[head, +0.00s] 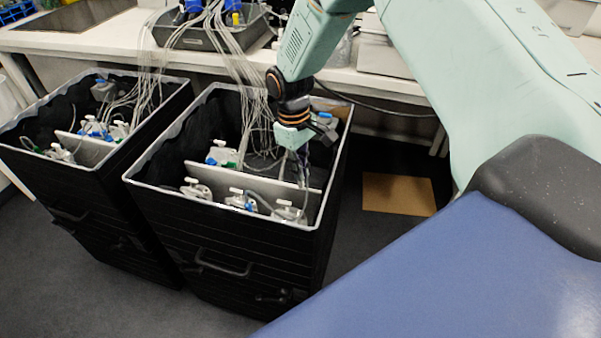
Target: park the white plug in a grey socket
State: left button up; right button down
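My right gripper (302,168) reaches down from the pale green arm into the right black bin (231,253). Its dark fingers point downward near the bin's right inner wall, above the white fittings. They are small and dark, so I cannot tell whether they are open or shut, or whether they hold anything. I cannot make out the white plug or a grey socket for certain. White bottle tops (196,189) with hoses stand in the right bin, some with blue parts. My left gripper is not in view.
A second black bin (100,223) with similar white-topped vessels stands to the left. Bundles of thin pale tubes (240,75) hang from a grey tray (212,40) on the white bench into both bins. A brown board (398,194) lies on the floor at right.

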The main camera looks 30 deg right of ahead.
notch_tip(320, 180, up, 3)
jog(key=shift+a+f+p, duration=0.1)
jog(key=shift+p, duration=1)
notch_tip(320, 180, up, 4)
jog(key=p, duration=0.3)
jog(key=shift+f, duration=0.25)
